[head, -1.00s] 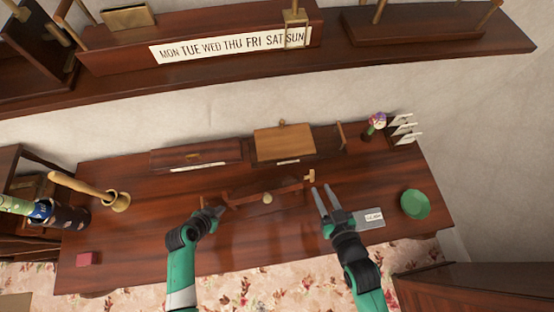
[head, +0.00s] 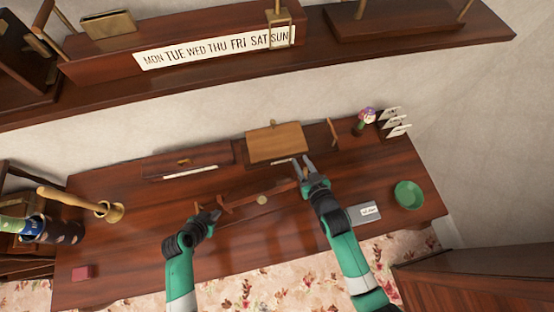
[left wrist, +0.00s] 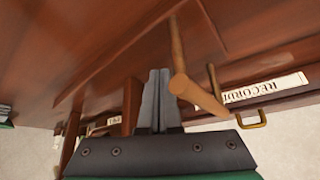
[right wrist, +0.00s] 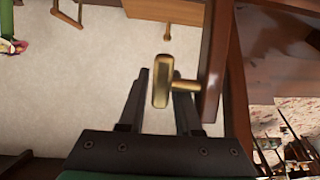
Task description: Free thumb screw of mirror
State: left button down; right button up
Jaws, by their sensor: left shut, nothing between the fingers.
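The mirror (head: 260,195), seen from above as a dark wooden frame, stands mid-desk. A brass T-shaped thumb screw (right wrist: 160,88) juts from the wooden frame (right wrist: 215,60) at its right side. In the right wrist view the screw's crossbar lies between the parted fingers of my right gripper (right wrist: 160,95), its stem crossing the right finger; whether they touch is unclear. My right gripper (head: 306,166) hides the screw in the head view.
Wooden boxes (head: 277,143) stand along the desk's back. The front desk surface is largely clear.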

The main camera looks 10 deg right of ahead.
pick_arm(q)
jog(key=shift+s+f, duration=0.15)
jog(key=shift+f, duration=0.05)
pick_arm(e)
grip_shut()
jog(key=shift+t, duration=0.3)
jog(key=t, duration=0.3)
jog(key=shift+s+r, duration=0.2)
jog(key=shift+r, duration=0.15)
jog(key=shift+s+r+t, duration=0.1)
jog(key=shift+r+t, duration=0.15)
jog(key=shift+t, duration=0.55)
grip_release()
